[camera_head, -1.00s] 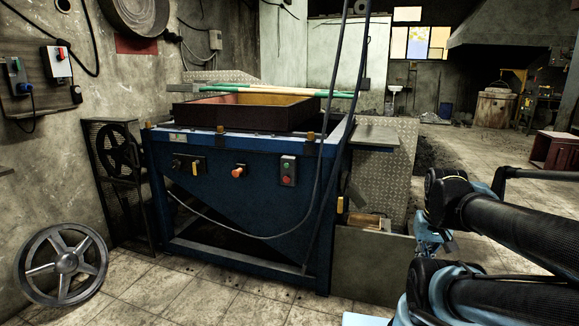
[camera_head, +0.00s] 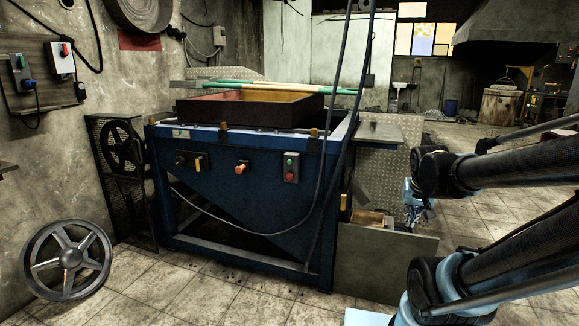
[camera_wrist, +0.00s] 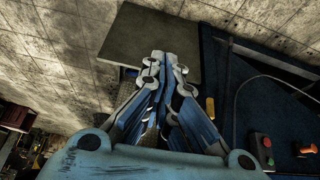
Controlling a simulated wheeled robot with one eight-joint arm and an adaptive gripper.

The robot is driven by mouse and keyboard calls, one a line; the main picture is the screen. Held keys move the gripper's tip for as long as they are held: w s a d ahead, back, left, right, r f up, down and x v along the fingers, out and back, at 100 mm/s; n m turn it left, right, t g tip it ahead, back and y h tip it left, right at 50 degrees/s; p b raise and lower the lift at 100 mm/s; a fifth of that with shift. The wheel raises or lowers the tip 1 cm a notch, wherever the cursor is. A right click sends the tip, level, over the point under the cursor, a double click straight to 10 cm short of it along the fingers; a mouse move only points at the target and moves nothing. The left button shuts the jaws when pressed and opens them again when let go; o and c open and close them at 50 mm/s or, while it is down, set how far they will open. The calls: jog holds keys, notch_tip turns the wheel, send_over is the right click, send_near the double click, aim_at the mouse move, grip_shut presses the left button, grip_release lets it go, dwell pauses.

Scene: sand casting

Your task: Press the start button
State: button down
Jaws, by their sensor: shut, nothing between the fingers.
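The start button is most likely the green button (camera_head: 290,159) on a small grey button box on the front of the blue machine (camera_head: 230,160). A red button (camera_head: 291,177) sits below it. In the wrist view the green button (camera_wrist: 270,161) and red button (camera_wrist: 267,142) show at the lower right. My gripper (camera_head: 411,215) is right of the machine, well apart from the box. In the wrist view my gripper (camera_wrist: 164,62) is shut and empty, its fingers pointing past the machine's side toward a flat grey panel (camera_wrist: 150,42).
An orange knob (camera_head: 241,168) and a switch box (camera_head: 189,161) are left of the button box. A dark cable (camera_head: 322,170) hangs just right of it. A low grey panel (camera_head: 385,262) stands between machine and arm. The floor in front is clear.

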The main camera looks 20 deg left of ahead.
jog(key=w+a+r+t+y, duration=0.1)
jog(key=w+a+r+t, duration=0.1)
jog(key=w+a, duration=0.3)
jog(key=w+a+r+t, duration=0.1)
jog(key=w+a, duration=0.3)
jog(key=w, duration=0.4)
jog(key=t+y, duration=0.4)
jog(key=y, duration=0.2)
send_near(290, 162)
jog(key=s+d+f, duration=0.2)
jog(key=s+d, duration=0.1)
jog(key=d, duration=0.4)
jog(key=s+a+f+y, duration=0.1)
jog(key=a+y, duration=0.1)
jog(key=a, duration=0.4)
jog(key=s+a+f+n+y, duration=0.1)
jog(key=a+y, duration=0.1)
jog(key=a, duration=0.4)
jog(key=shift+a+f, duration=0.25)
jog(key=shift+f, duration=0.05)
jog(key=shift+w+d, duration=0.15)
jog(key=shift+w, duration=2)
jog(key=shift+w+d, duration=0.15)
jog(key=shift+w, duration=2.05)
